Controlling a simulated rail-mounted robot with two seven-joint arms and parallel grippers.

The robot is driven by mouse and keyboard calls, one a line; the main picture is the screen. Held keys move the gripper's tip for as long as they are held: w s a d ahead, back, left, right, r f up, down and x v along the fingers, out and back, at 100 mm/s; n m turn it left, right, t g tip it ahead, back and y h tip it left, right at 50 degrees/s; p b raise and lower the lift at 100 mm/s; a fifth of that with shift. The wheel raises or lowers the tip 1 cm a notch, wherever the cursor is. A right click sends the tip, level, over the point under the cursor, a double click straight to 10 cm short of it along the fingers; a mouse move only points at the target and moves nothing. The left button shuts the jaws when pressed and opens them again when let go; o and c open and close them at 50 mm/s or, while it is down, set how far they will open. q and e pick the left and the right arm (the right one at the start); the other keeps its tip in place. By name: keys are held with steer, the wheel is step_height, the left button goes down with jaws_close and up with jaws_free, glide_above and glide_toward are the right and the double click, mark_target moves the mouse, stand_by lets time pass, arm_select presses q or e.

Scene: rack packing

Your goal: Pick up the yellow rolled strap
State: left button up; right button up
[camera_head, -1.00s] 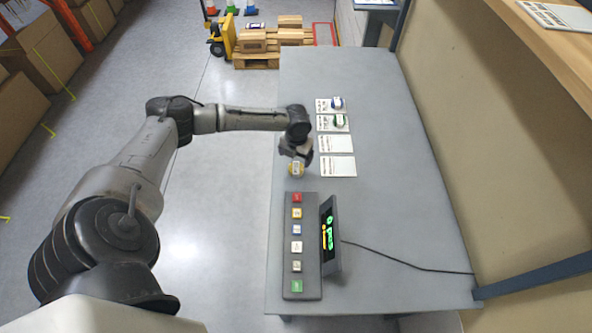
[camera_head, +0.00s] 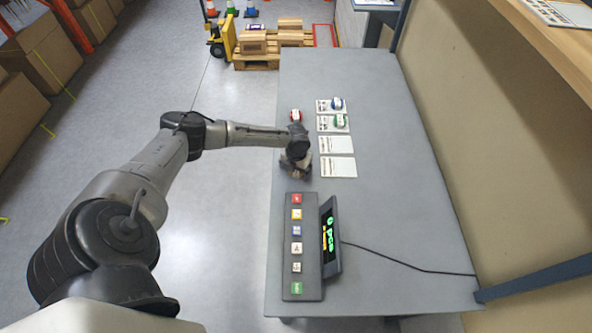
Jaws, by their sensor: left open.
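My left gripper (camera_head: 296,168) is low over the left edge of the grey table (camera_head: 410,190), its fingers pointing down. It is open. The yellow rolled strap cannot be made out now; the gripper covers the spot where it showed earlier. I cannot tell whether the fingers are around it or above it. My right gripper is not in view.
A red rolled strap (camera_head: 296,115) lies behind the left arm. A blue strap (camera_head: 337,103) and a green strap (camera_head: 340,121) lie on white cards. Two empty cards (camera_head: 337,144) (camera_head: 338,167) are nearer. A button panel (camera_head: 301,272) and display (camera_head: 330,240) stand in front.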

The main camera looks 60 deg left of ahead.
arm_select(q)
steer(key=c, duration=1)
steer(key=shift+r, duration=0.1)
